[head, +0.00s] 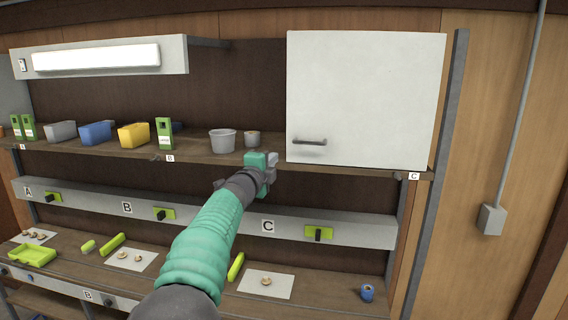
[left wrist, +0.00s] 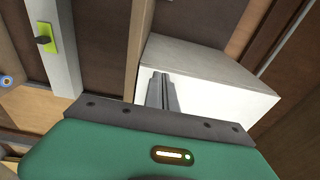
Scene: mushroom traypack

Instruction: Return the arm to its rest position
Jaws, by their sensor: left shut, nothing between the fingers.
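My left arm reaches up from the bottom middle of the head view. My left gripper (head: 272,162) is at the shelf's front edge, just left of the white cabinet's lower left corner. In the left wrist view its fingers (left wrist: 161,92) are together with nothing between them, in front of a white surface. Mushrooms (head: 266,281) lie on white sheets on the lower counter, and a green tray (head: 16,254) sits at its left end. My right gripper is in neither view.
The white cabinet (head: 367,90) is shut, with a dark handle. The upper shelf (head: 70,146) bears a grey bucket (head: 222,141), a smaller pot (head: 252,138), and yellow (head: 134,134) and blue (head: 95,133) bins. A blue cylinder (head: 367,292) stands at the counter's right.

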